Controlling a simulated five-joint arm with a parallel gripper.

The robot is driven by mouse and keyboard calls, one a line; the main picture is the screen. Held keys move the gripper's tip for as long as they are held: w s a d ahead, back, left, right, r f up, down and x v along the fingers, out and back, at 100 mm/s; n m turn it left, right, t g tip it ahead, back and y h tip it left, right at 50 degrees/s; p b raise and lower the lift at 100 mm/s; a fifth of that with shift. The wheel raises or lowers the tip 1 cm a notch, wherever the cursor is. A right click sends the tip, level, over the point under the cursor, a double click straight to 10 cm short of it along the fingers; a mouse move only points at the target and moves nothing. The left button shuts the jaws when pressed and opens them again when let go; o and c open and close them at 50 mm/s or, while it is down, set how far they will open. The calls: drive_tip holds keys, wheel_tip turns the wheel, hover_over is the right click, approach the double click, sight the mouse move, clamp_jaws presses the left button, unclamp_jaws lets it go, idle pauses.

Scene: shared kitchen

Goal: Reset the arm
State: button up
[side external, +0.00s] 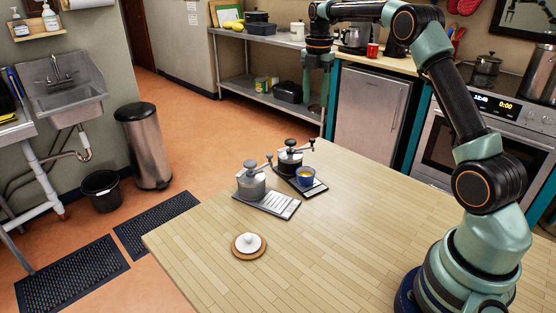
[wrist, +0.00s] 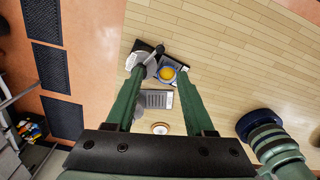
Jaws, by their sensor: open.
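My gripper (side external: 316,98) hangs from the raised arm, high above the far edge of the wooden table (side external: 345,235). It points down, is open, and holds nothing. In the wrist view its two green fingers (wrist: 159,72) are spread apart. The blue cup with yellow-orange contents (wrist: 168,74) shows between them, well below. My arm reaches up from its base at the right of the table and bends over to the left.
On the table stand a silver crank device (side external: 251,182) on a slatted tray, a dark crank device (side external: 289,160) and the blue cup (side external: 306,177) on a dark tray, and a white knobbed piece (side external: 249,243) on a wooden disc. The table's front middle is clear.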

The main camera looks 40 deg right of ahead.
drive_tip(key=s+a+r+m+t, duration=0.3)
drive_tip(key=s+a+r+m, duration=0.5)
drive_tip(key=a+m, duration=0.3)
drive_tip(key=s+a+f+m+t, duration=0.2)
drive_tip(key=s+a+f+m, duration=0.2)
drive_tip(key=s+a+m, duration=0.5)
drive_tip(key=s, duration=0.4)
drive_tip(key=shift+a+f+t, duration=0.2)
drive_tip(key=shift+a+t, duration=0.1)
drive_tip(key=shift+a, duration=0.1)
